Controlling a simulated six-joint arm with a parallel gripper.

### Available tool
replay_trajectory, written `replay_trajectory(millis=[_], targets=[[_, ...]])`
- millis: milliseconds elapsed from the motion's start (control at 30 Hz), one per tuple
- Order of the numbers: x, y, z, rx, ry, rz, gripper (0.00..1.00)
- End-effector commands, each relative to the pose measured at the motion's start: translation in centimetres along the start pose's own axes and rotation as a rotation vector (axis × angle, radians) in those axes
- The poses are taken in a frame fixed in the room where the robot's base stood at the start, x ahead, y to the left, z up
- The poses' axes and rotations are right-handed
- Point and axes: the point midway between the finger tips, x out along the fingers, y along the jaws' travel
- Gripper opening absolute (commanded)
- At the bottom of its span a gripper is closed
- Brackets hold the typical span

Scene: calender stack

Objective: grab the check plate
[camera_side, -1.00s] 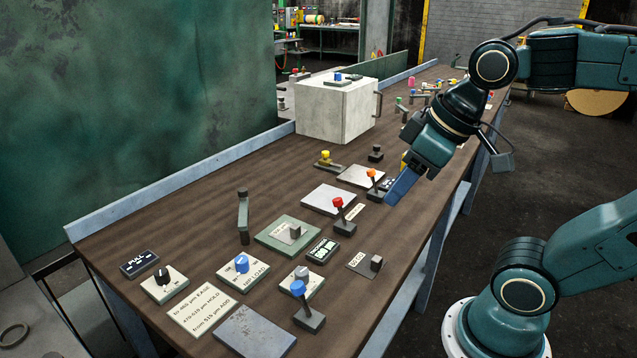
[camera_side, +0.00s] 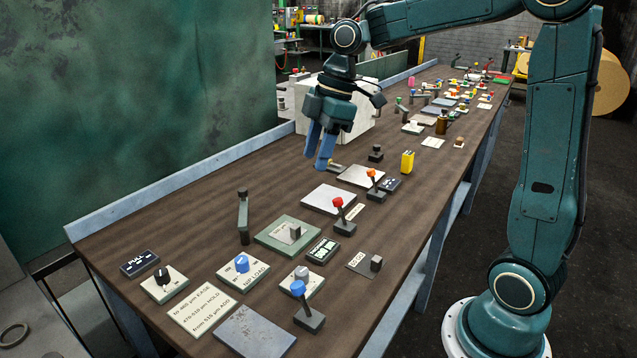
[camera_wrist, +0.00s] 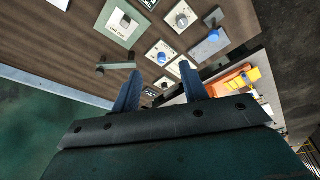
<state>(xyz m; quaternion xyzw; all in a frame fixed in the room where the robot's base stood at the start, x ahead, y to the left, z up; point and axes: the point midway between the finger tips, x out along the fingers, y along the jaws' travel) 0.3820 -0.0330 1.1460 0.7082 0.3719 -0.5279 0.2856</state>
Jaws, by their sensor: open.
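My gripper (camera_side: 317,158) is open and empty, pointing down above the table in front of the white box; its two blue fingers also show in the wrist view (camera_wrist: 158,88). I cannot read a label naming the check plate. A small grey plate with a block-shaped handle (camera_side: 365,263) lies near the table's right edge. A green plate (camera_side: 273,240) left of it bears a light labelled piece and another grey block; it shows at the top of the wrist view (camera_wrist: 115,38). Both lie nearer the camera than my gripper, and it touches neither.
Levers with red (camera_side: 338,202), orange and blue knobs stand up around the plates. Dials and a written card (camera_side: 202,310) lie near the front. Bare wood is free along the table's left side.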

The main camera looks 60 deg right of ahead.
Motion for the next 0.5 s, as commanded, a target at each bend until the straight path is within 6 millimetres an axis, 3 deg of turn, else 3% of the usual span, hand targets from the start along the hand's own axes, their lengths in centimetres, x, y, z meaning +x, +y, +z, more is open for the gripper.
replay_trajectory(millis=[200,500], targets=[[2.5,4.4,1.0,-0.174,0.016,-0.077,0.44],[6.4,9.3,3.5,-0.415,0.068,-0.166,0.44]])
